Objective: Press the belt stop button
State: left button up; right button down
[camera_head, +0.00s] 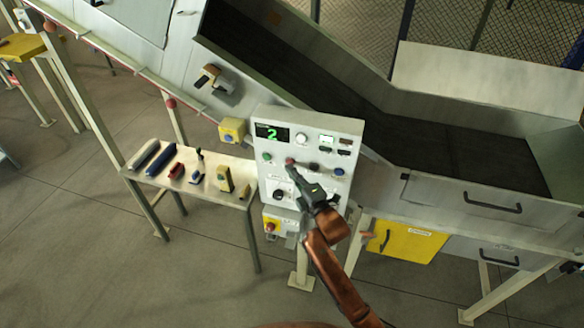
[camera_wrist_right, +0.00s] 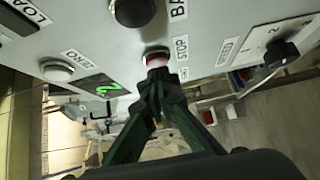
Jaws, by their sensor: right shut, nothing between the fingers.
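The control panel (camera_head: 345,135) is a pale upright box with a green "2" on its display (camera_head: 272,133). The red stop button (camera_head: 290,161) sits in the panel's row of buttons, between a green one and a dark one. In the right wrist view, the red button (camera_wrist_right: 156,58) is beside the label "STOP". My right gripper (camera_head: 293,170) is shut and empty, its tips at the red button. In the wrist view the fingertips (camera_wrist_right: 160,76) overlap the button's edge; I cannot tell whether they press it. My left gripper is not in view.
A conveyor belt (camera_head: 300,75) runs behind the panel. A small table (camera_head: 215,193) with several tools stands left of it.

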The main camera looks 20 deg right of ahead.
jog(key=shift+w+d, duration=0.1)
jog(key=shift+w, duration=0.15)
